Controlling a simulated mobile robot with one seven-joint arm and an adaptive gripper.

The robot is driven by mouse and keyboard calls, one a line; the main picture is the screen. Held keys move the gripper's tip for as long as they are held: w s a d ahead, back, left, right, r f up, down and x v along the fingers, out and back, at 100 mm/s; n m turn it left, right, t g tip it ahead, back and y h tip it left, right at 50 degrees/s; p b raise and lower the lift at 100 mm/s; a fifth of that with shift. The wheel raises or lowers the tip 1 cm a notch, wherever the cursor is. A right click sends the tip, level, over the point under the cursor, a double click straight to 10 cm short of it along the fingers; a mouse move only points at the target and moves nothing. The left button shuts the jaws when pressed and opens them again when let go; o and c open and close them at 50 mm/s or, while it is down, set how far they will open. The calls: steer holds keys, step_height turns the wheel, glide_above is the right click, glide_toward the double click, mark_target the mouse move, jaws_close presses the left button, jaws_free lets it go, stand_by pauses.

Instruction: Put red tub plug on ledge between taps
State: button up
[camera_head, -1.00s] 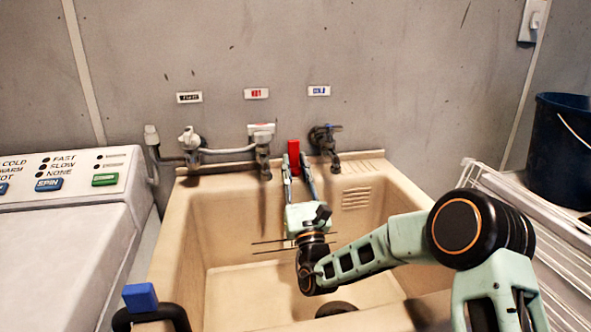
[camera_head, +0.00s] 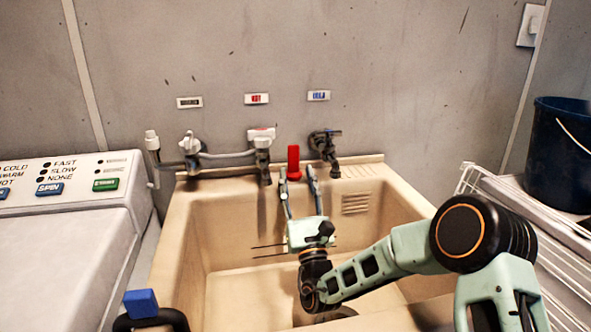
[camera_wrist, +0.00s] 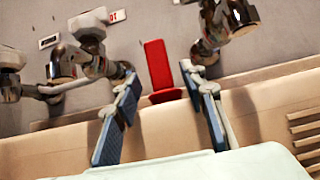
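The red tub plug (camera_head: 294,163) stands upright on the sink's back ledge (camera_head: 352,163), between the hot tap (camera_head: 263,154) and the cold tap (camera_head: 327,151). In the wrist view the plug (camera_wrist: 158,68) has a tall red tab on a wider red base resting at the ledge. My gripper (camera_head: 299,173) is in front of it. Its two fingers (camera_wrist: 163,83) are spread wide with a clear gap on both sides of the plug, and nothing is held. The fingertips are close to the ledge and taps.
The tan sink basin (camera_head: 190,230) lies below my arm. A washing machine (camera_head: 60,240) stands at left, with a blue block (camera_head: 140,303) near the sink's front left corner. A white wire rack (camera_head: 545,275) and dark blue bucket (camera_head: 560,155) are at right.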

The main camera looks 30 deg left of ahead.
steer(key=v, duration=0.5)
steer(key=shift+p, duration=0.3)
